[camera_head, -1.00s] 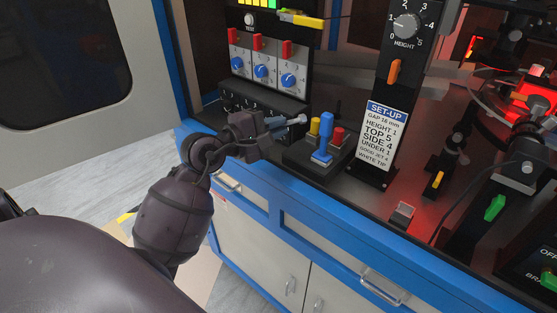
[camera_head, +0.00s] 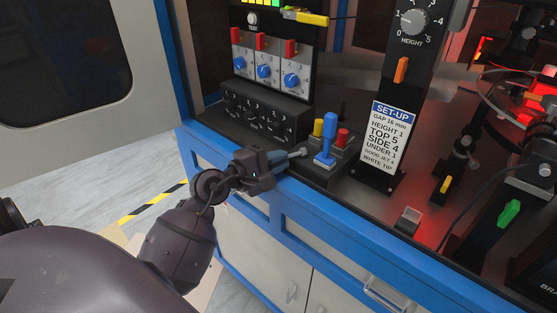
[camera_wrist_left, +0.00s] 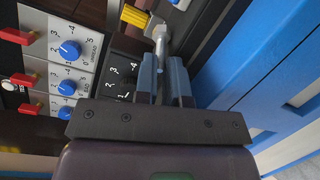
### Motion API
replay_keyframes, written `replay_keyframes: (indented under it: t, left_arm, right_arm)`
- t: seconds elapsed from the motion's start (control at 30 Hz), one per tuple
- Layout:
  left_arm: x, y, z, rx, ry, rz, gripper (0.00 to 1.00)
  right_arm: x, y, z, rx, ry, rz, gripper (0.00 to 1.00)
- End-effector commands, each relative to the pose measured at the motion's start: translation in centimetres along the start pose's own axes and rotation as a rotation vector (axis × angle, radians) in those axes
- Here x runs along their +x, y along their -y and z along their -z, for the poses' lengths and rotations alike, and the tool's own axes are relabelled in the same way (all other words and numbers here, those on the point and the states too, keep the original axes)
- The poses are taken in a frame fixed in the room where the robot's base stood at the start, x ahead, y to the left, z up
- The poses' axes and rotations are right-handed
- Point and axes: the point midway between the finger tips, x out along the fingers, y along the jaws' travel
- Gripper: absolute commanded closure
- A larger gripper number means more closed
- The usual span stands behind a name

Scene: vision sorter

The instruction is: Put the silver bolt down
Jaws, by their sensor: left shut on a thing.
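My left gripper (camera_head: 288,156) is shut on the silver bolt (camera_head: 302,152) at the bench's front edge, just left of the block with coloured levers (camera_head: 318,172). In the left wrist view, the bolt (camera_wrist_left: 160,36) sticks out beyond the blue-grey fingers of my left gripper (camera_wrist_left: 164,72), its pale end away from the palm. The fingers hide the rest of the bolt. I cannot tell whether the bolt touches anything below it. My right gripper is not in view.
A black box with dials (camera_head: 262,112) stands behind the gripper, below a panel of blue knobs (camera_head: 265,71). The set-up sign (camera_head: 388,137) is on a post to the right. The blue bench edge (camera_head: 335,222) runs in front.

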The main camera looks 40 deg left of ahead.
Motion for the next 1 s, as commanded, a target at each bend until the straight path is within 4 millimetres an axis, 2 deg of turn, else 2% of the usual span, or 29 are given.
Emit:
replay_keyframes:
  t: [0.17,0.2,0.27,0.63,0.77,1.0]
  left_arm:
    - [0.0,0.4,0.1,0.001,0.000,0.002,1.00]
    - [0.0,0.3,0.1,0.001,0.000,0.001,0.87]
    - [0.0,0.3,0.1,0.001,0.000,0.000,0.79]
    - [0.0,-0.2,-0.1,0.000,0.000,-0.002,0.79]
    - [-1.5,0.1,0.1,0.002,-0.003,0.003,0.79]
    - [-5.8,0.2,0.1,0.002,-0.003,0.006,0.79]
  right_arm:
    - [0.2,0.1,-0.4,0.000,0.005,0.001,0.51]
    - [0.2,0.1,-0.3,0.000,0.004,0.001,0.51]
    - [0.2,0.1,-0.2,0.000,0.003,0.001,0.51]
    - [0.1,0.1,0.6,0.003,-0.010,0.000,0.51]
    - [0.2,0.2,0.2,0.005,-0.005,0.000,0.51]
    - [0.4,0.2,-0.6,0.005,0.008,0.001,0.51]
